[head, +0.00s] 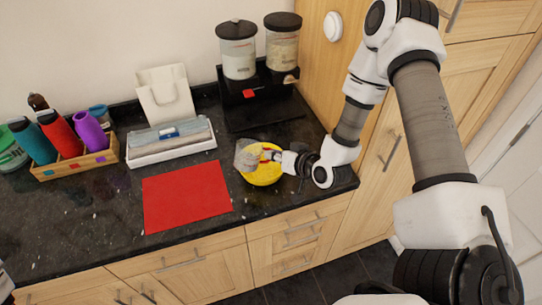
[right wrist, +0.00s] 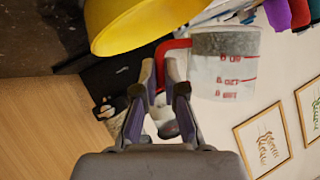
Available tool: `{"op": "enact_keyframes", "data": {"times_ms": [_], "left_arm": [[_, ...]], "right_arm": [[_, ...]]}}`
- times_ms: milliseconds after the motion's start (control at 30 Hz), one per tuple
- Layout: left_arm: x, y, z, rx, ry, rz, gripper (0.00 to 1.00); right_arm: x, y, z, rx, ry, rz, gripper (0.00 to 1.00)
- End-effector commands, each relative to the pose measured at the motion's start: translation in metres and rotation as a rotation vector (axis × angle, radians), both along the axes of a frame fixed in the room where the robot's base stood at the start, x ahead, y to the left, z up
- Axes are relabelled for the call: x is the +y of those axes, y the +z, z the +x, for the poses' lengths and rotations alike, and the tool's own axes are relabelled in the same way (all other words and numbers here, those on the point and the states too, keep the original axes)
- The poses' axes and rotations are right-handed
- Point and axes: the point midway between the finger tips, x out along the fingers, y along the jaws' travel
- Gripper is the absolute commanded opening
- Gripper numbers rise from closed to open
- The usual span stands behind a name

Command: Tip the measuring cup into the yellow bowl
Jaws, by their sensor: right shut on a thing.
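The clear measuring cup (head: 247,156) has a red handle and red markings. It is above the left back part of the yellow bowl (head: 264,177), which stands on the dark counter near its front edge. My right gripper (head: 280,157) is shut on the red handle, to the right of the cup. In the right wrist view the cup (right wrist: 224,68) shows a grey, grainy content towards its upper end, and the gripper (right wrist: 170,75) closes on the handle. The yellow bowl (right wrist: 135,22) is at the upper left there; its inside is hidden. How far the cup tilts I cannot tell. My left gripper is out of view.
A red mat (head: 187,195) lies left of the bowl. Behind stand a dispenser with two jars (head: 238,62), a white tray (head: 170,150) and a wooden crate (head: 75,165) of bottles. Tall wooden cabinets rise on the right. The counter's front left is clear.

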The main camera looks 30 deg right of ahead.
Motion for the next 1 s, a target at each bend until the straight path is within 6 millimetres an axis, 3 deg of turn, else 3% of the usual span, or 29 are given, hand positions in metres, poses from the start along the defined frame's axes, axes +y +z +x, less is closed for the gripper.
{"op": "enact_keyframes", "data": {"times_ms": [333,767,1000], "left_arm": [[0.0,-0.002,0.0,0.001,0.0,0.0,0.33],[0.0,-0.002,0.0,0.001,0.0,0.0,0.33],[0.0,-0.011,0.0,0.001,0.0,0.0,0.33]], "right_arm": [[0.005,0.0,-0.006,0.032,-0.001,0.114,0.0],[0.005,0.0,-0.006,0.033,0.0,0.115,0.0],[0.004,-0.008,-0.003,0.051,-0.002,0.184,0.0]]}}
